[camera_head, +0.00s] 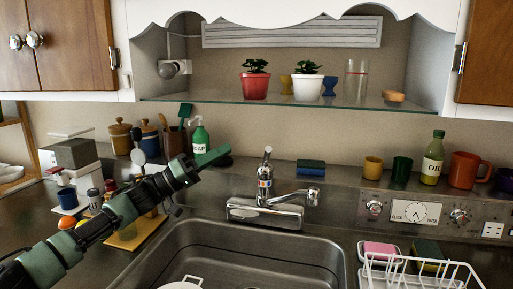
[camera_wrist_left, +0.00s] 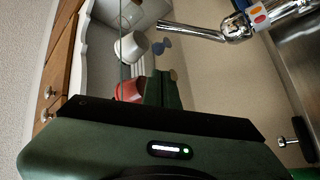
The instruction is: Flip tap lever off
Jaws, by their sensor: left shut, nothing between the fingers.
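The chrome tap (camera_head: 265,205) stands at the back edge of the sink, with its spout pointing right. Its lever (camera_head: 267,155) rises upright from the top of the body. In the left wrist view the tap (camera_wrist_left: 240,27) lies sideways at the upper right, and its lever (camera_wrist_left: 190,31) reaches left. My left gripper (camera_head: 222,152) is left of the tap, at about lever height and apart from it. Its green fingers are shut and empty. In the left wrist view the fingers (camera_wrist_left: 165,88) show at the middle. My right gripper is not in view.
The sink (camera_head: 180,245) lies below the tap. A soap bottle (camera_head: 200,136) stands behind my left gripper. A blue and green sponge (camera_head: 311,167) lies behind the spout. A glass shelf (camera_head: 290,104) with potted plants hangs above. A white dish rack (camera_head: 415,270) is at the right.

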